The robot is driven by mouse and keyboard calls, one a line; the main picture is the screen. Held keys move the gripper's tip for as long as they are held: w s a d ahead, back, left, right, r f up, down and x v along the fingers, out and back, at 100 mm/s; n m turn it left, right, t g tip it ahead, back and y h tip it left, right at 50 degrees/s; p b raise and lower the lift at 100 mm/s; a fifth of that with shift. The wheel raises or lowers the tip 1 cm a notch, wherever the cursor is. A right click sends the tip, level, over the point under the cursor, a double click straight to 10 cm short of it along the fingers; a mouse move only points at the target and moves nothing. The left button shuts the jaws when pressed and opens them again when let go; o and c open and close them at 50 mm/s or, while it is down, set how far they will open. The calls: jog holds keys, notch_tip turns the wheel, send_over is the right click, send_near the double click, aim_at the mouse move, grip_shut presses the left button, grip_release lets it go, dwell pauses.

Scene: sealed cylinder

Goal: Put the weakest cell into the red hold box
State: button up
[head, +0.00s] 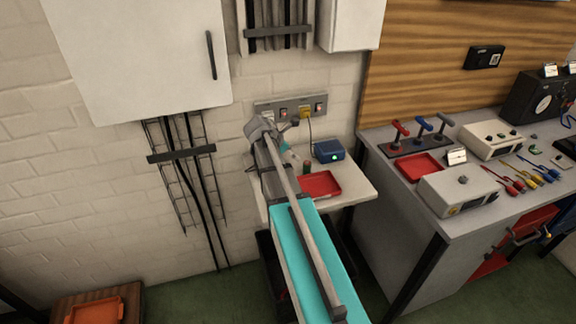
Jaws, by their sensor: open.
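A shallow red box (321,184) sits on the small white side table against the brick wall. A small dark upright cylinder (306,167), possibly a cell, stands just behind its left corner. A blue device (328,151) with a lit green lamp stands behind the box; any reading on it is too small to make out. My gripper (293,160) is over the back left of this table, left of the cylinder and apart from the box. It is open, small in view and partly covered by my arm. My arm also hides the table's left part, so other cells there cannot be seen.
A wall socket strip (290,108) is above the side table. An orange tray (95,312) is at the lower left. The side table's front right is bare.

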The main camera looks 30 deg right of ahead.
jog(key=s+a+f+m+y, duration=0.1)
jog(key=s+a+m, duration=0.1)
jog(key=a, duration=0.3)
jog(key=s+a+f+m+y, duration=0.1)
jog(key=s+a+m, duration=0.1)
jog(key=a, duration=0.3)
jog(key=s+a+f+m+y, duration=0.1)
jog(key=s+a+m, duration=0.1)
jog(key=a+m, duration=0.2)
jog(key=shift+s+a+f+t+y, duration=0.15)
jog(key=shift+s+a+t+y, duration=0.15)
jog(key=shift+a+y, duration=0.15)
jog(key=s+a+m+y, duration=0.2)
jog(key=s+a+m, duration=0.2)
jog(key=a, duration=0.3)
jog(key=s+a+f+m+y, duration=0.1)
jog(key=s+a+m+y, duration=0.1)
jog(key=s+a+m, duration=0.3)
jog(key=shift+a+f+m, duration=0.15)
jog(key=shift+a+m, duration=0.15)
jog(key=shift+a, duration=0.9)
jog(key=shift+o, duration=0.7)
jog(key=c, duration=0.4)
jog(key=shift+c, duration=0.2)
